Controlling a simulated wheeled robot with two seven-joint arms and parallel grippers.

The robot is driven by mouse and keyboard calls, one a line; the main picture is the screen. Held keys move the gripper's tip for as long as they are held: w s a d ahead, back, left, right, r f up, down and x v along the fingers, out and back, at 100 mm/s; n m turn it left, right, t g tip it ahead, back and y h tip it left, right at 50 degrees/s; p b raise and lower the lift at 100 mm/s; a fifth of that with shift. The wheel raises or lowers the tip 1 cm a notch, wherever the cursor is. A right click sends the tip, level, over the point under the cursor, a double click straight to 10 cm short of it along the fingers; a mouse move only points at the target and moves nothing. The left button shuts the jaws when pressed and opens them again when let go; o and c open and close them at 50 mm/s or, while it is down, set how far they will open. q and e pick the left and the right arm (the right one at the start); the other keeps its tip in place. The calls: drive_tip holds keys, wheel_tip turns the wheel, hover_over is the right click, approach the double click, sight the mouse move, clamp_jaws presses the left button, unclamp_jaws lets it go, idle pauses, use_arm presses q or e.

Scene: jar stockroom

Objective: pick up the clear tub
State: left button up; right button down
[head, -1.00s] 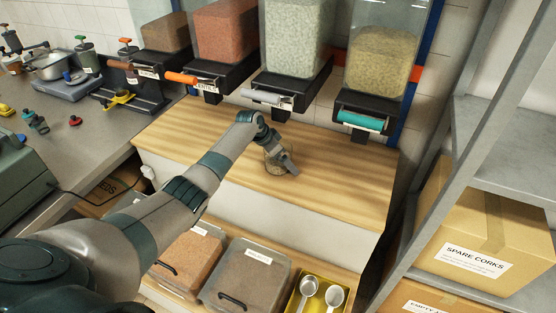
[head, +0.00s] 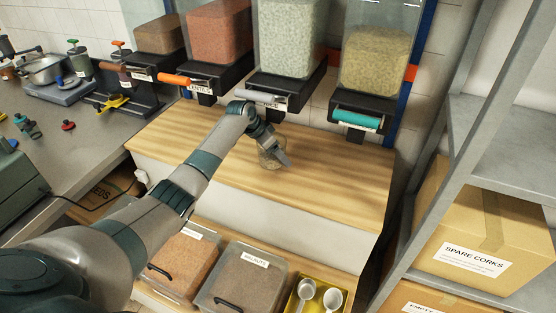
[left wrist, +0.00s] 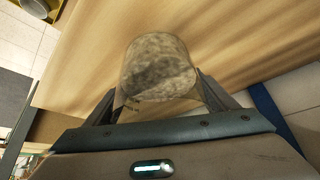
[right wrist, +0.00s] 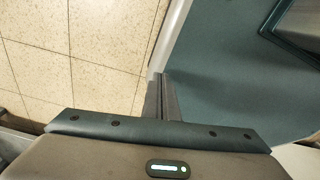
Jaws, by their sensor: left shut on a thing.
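The clear tub (left wrist: 158,68) shows in the left wrist view as a small clear round container with grainy grey-beige contents and some dark print on its side. My left gripper (left wrist: 160,98) is shut on it, one finger on each side. In the head view the tub (head: 268,157) is over the wooden step below the dispensers, partly hidden by my left gripper (head: 277,153). I cannot tell whether its base touches the wood. My right gripper (right wrist: 164,98) is shut with its fingers together and empty, away from the tub; the head view does not show it.
Several dispensers stand behind the wooden step (head: 340,190), with grey (head: 268,98) and teal (head: 357,119) handles overhanging it. Lidded bins (head: 240,280) and a yellow tray (head: 318,280) with scoops sit lower in front. A grey shelf rack with cardboard boxes (head: 475,245) stands at right.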

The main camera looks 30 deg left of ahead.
use_arm(q)
drive_tip(key=s+a+b, duration=0.1)
drive_tip(key=s+a, duration=0.1)
drive_tip(key=s, duration=0.1)
drive_tip(key=s+a+b, duration=0.1)
drive_tip(key=s+a, duration=0.1)
drive_tip(key=s, duration=0.2)
drive_tip(key=s+a+b, duration=0.1)
drive_tip(key=s+a, duration=0.1)
drive_tip(key=s, duration=0.1)
drive_tip(key=shift+s+a+f, duration=0.15)
drive_tip(key=shift+s+f, duration=0.1)
drive_tip(key=shift+f, duration=0.1)
drive_tip(key=shift+s+a+r+b, duration=0.1)
drive_tip(key=shift+s+a+b, duration=0.1)
drive_tip(key=shift+s+a, duration=0.4)
drive_tip(key=shift+s+a+r+b, duration=0.1)
drive_tip(key=shift+s+a+b, duration=0.15)
drive_tip(key=shift+s, duration=0.65)
drive_tip(key=shift+s+a+b, duration=0.2)
drive_tip(key=shift+s+a, duration=0.2)
drive_tip(key=shift+s, duration=0.35)
use_arm(e)
drive_tip(key=w+a+f+t, duration=0.1)
drive_tip(key=w+a+f, duration=0.1)
drive_tip(key=w, duration=0.4)
drive_tip(key=shift+w+f+t+y, duration=0.15)
drive_tip(key=shift+f+t+y, duration=0.15)
drive_tip(key=shift+f+t, duration=0.15)
drive_tip(key=shift+a, duration=0.15)
